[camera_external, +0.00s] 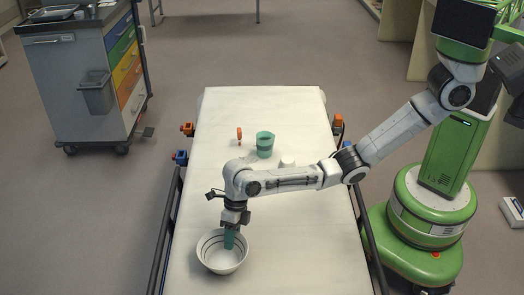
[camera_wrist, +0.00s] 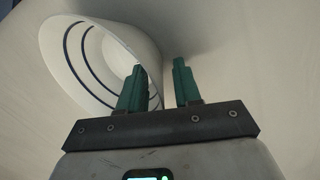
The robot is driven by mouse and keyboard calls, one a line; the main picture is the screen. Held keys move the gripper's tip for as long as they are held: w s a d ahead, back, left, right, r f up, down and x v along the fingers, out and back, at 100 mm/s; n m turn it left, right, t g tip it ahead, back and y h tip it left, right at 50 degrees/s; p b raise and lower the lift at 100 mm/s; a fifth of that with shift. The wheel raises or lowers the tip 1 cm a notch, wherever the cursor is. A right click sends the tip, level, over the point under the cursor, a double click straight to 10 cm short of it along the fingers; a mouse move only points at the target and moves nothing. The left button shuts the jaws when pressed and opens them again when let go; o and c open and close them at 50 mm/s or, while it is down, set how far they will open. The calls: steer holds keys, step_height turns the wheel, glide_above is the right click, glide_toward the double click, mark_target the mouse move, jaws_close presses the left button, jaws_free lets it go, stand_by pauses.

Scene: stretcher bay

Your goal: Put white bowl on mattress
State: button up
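The white bowl (camera_external: 222,262) with dark rings inside is at the near end of the white mattress (camera_external: 310,225), apparently resting on it. My gripper (camera_external: 229,240) points down at the bowl's back rim. In the wrist view my gripper (camera_wrist: 158,85) has its two green fingers apart. The left finger overlaps the inside of the bowl (camera_wrist: 85,60) and the right finger is outside it, with the rim between them. A gap shows beside the right finger. Contact with the wall cannot be told.
A green cup (camera_external: 265,145), a small orange item (camera_external: 239,134) and a small white item (camera_external: 287,160), partly hidden by my arm, are on the mattress farther back. Side rails (camera_external: 167,230) run along the stretcher. A drawer cart (camera_external: 85,80) stands at the left.

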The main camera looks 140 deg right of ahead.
steer(key=p+v, duration=0.1)
steer(key=v, duration=1.1)
steer(key=shift+r, duration=0.2)
